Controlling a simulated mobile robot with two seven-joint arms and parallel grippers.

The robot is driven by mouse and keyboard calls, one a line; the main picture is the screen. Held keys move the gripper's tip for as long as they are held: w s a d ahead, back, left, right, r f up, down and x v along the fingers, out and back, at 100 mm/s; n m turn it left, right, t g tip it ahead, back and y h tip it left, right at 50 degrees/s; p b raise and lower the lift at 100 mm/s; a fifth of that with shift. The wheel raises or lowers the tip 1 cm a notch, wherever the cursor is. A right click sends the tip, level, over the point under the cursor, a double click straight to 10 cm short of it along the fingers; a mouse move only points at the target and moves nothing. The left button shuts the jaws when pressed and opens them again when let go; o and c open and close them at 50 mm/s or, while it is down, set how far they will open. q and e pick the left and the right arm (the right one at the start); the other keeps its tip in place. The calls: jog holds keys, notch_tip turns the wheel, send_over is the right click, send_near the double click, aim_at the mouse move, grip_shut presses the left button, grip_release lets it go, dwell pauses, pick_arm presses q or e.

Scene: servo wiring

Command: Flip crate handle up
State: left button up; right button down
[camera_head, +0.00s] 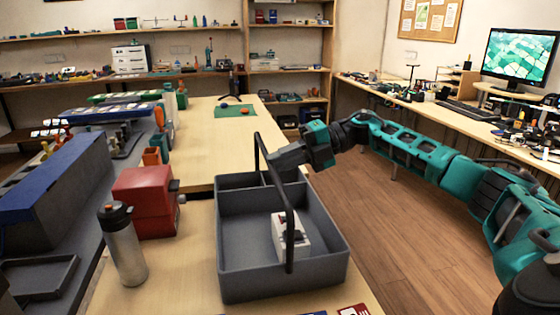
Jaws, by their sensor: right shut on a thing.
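The grey open crate (233,285) stands on the light wooden table. Its thin dark handle (274,176) is raised above the crate and runs lengthwise over it, from the far end to the near end. My right gripper (271,163) reaches in from the right at the crate's far end and is shut on the handle; its fingertips are small and partly hidden. My left gripper is not in view.
A white box (301,238) with a dark item sits inside the crate. A grey bottle (122,245) and a red box (144,202) stand left of the crate. A green mat (233,111) lies farther back on the table (201,140). Open floor lies to the right.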

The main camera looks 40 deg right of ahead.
jog(key=shift+s+f, duration=0.1)
jog(key=shift+f, duration=0.3)
jog(key=c, duration=1.4)
grip_release()
jog(key=shift+d, duration=0.1)
jog(key=shift+o, duration=1.4)
jog(key=shift+r, duration=0.15)
jog(key=shift+d, duration=0.1)
jog(key=v, duration=1.2)
jog(key=shift+d+r, duration=0.25)
jog(key=shift+d, duration=0.05)
